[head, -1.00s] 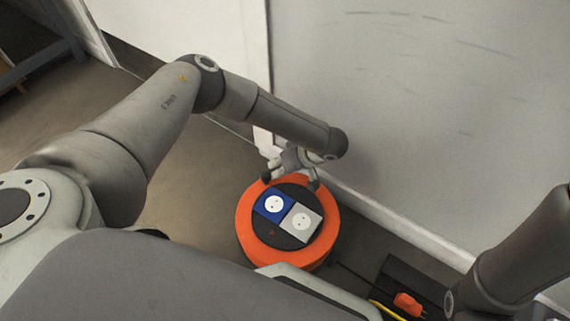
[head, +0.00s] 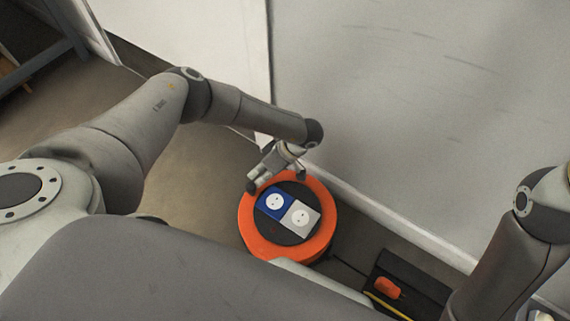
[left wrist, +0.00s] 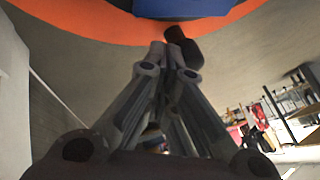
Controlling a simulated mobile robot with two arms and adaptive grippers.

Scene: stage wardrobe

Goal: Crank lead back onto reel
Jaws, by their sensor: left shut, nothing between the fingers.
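The cable reel (head: 246,233) is a round orange drum with a dark middle and one blue and one white socket, on the floor by the wall. My left gripper (head: 258,180) is at the reel's far left rim, shut and empty. In the left wrist view its fingertips (left wrist: 166,54) are together beside a dark knob (left wrist: 185,47), which looks like the crank handle; I cannot tell whether they touch. The reel's orange rim (left wrist: 90,27) crosses the top there. A thin black lead (head: 349,269) runs from the reel to the right. My right gripper is out of view.
An orange plug-like piece (head: 387,288) lies on a dark flat thing (head: 412,276) at the lower right, near a yellow strip (head: 385,305). The grey wall (head: 400,120) rises close behind the reel. Floor left of the reel is clear.

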